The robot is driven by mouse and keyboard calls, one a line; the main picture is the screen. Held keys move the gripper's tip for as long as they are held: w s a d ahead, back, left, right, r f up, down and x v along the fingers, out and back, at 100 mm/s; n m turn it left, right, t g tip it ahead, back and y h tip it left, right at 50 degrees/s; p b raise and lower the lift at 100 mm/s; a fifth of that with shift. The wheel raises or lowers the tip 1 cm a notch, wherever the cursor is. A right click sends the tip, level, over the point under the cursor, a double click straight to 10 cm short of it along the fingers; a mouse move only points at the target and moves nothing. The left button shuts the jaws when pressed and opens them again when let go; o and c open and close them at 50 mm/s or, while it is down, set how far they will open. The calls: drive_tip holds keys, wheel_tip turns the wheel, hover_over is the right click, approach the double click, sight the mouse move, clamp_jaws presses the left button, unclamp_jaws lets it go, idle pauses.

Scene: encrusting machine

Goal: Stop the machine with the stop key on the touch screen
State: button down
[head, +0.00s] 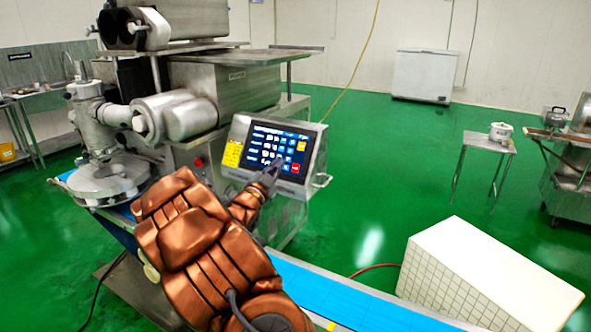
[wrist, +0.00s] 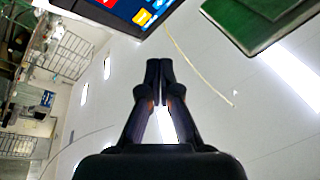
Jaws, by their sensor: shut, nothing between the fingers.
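The touch screen (head: 280,151) is a dark blue panel in a grey tilted housing on the machine (head: 225,88). It shows rows of white and blue keys. A red key (head: 295,168) is at its lower right, with an orange key (head: 301,146) above it. My gripper (head: 275,165) is shut and empty, its tips in front of the screen's lower part, just left of the red key. I cannot tell whether they touch. In the wrist view, the fingertips (wrist: 159,64) point toward the screen's edge (wrist: 125,18), at the top. Key labels are too small to read.
A yellow label (head: 232,153) is left of the screen. A blue conveyor belt (head: 335,299) runs below my arm. A white tiled block (head: 480,275) stands at right. A small table (head: 488,143) and white chest (head: 424,76) are farther back. Green floor between is clear.

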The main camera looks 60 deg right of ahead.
sight(296, 168)
drive_tip(key=shift+d, duration=0.1)
drive_tip(key=shift+w+d+f+p, duration=0.15)
drive_tip(key=shift+d+f, duration=0.6)
drive_tip(key=shift+d, duration=0.5)
drive_tip(key=shift+d+f+p, duration=0.1)
drive_tip(key=shift+d+f, duration=0.7)
drive_tip(key=shift+d, duration=0.4)
drive_tip(key=shift+w+d+f+p, duration=0.15)
drive_tip(key=shift+d+f, duration=0.6)
drive_tip(key=shift+d, duration=0.5)
drive_tip(key=shift+s, duration=0.1)
drive_tip(key=shift+f, duration=0.1)
drive_tip(key=shift+d+f+b, duration=0.1)
drive_tip(key=shift+d+b, duration=0.25)
drive_tip(key=shift+b, duration=0.2)
drive_tip(key=shift+d+f, duration=0.2)
drive_tip(key=shift+d, duration=0.05)
drive_tip(key=shift+a+b, duration=0.1)
drive_tip(key=shift+b, duration=0.25)
drive_tip(key=shift+a+r+b, duration=0.4)
drive_tip(key=shift+a+r, duration=0.05)
drive_tip(key=shift+a, duration=0.1)
